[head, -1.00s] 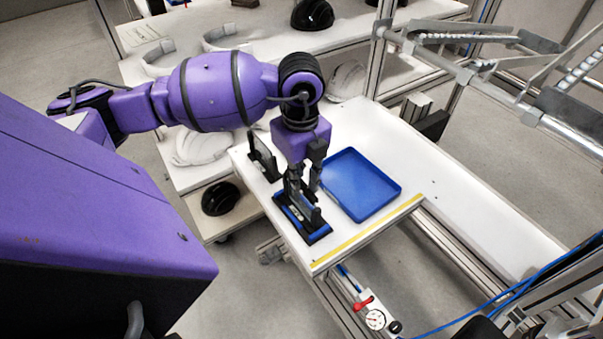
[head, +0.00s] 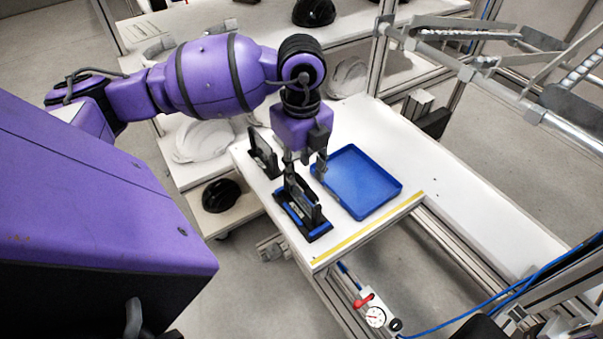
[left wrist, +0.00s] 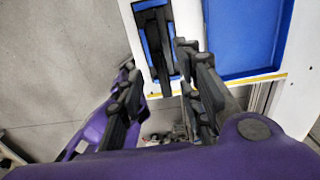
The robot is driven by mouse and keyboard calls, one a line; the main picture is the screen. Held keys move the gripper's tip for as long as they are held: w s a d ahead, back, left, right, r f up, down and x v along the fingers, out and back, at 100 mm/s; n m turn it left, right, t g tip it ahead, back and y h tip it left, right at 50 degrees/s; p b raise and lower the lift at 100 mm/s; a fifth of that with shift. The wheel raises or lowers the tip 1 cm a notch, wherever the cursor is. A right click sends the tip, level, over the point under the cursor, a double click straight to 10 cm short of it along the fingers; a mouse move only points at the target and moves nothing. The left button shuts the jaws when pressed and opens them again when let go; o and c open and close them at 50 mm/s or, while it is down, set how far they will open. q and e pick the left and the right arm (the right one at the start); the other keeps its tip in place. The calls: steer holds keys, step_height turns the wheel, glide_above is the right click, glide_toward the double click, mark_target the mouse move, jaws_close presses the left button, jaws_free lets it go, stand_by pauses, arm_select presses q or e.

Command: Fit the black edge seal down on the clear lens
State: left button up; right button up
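A dark upright piece (head: 303,196) stands in the front holder, which has a black and blue base (head: 318,229). It also shows from above in the left wrist view as a black bar (left wrist: 158,45) over the blue base. I cannot tell the black edge seal from the clear lens there. A second black holder (head: 263,153) stands behind it with a thin upright piece. My left gripper (head: 306,168) is open and empty, just above and behind the front holder; its spread fingers (left wrist: 162,98) show in the left wrist view. My right gripper is not in view.
A blue tray (head: 396,186) lies right of the holders on the white bench (head: 455,200). The bench's right part is clear. A yellow strip (head: 370,230) marks its front edge. A metal frame (head: 379,50) rises behind.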

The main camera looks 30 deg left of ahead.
mark_target(301, 179)
arm_select(q)
step_height(301, 179, up, 9)
stand_by(0.3)
stand_by(0.5)
